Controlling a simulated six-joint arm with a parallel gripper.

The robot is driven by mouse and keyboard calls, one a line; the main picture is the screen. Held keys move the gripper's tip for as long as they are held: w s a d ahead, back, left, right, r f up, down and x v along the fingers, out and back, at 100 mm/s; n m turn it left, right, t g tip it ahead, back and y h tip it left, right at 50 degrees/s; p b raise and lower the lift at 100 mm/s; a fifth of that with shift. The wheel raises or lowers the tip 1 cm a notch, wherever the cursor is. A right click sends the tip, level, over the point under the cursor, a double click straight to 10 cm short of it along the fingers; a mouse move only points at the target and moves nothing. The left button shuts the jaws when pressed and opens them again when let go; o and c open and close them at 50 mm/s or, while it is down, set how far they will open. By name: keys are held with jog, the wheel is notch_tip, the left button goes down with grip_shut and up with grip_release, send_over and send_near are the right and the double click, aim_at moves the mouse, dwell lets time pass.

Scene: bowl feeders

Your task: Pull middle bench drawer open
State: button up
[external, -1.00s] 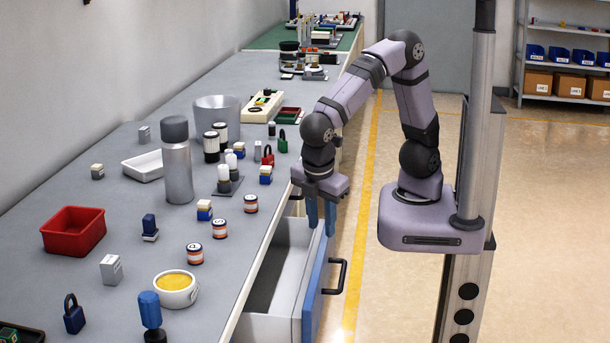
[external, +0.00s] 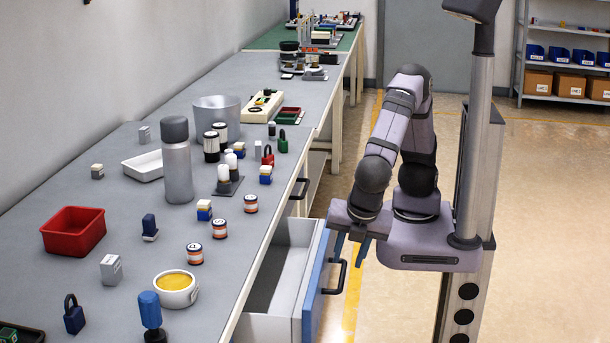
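A bench drawer (external: 313,290) with a blue front stands pulled out from the near part of the bench, its grey inside empty where visible. Its black bar handle (external: 336,278) sticks out to the right. Farther back, another black handle (external: 299,188) shows on the bench side, on a front that looks shut. I cannot tell which drawer is the middle one. My gripper (external: 349,256) points down with its two blue fingers apart and empty. In the picture it is just above and right of the open drawer's handle; contact is not visible.
The bench top (external: 120,215) carries a steel bottle (external: 177,165), a red bin (external: 73,231), a white pot (external: 176,289), cans and padlocks. The floor (external: 550,200) right of my column is clear.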

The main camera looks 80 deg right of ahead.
aim_at(342, 277)
jog(key=shift+b+x, duration=0.45)
jog(key=shift+x, duration=2.7)
grip_shut()
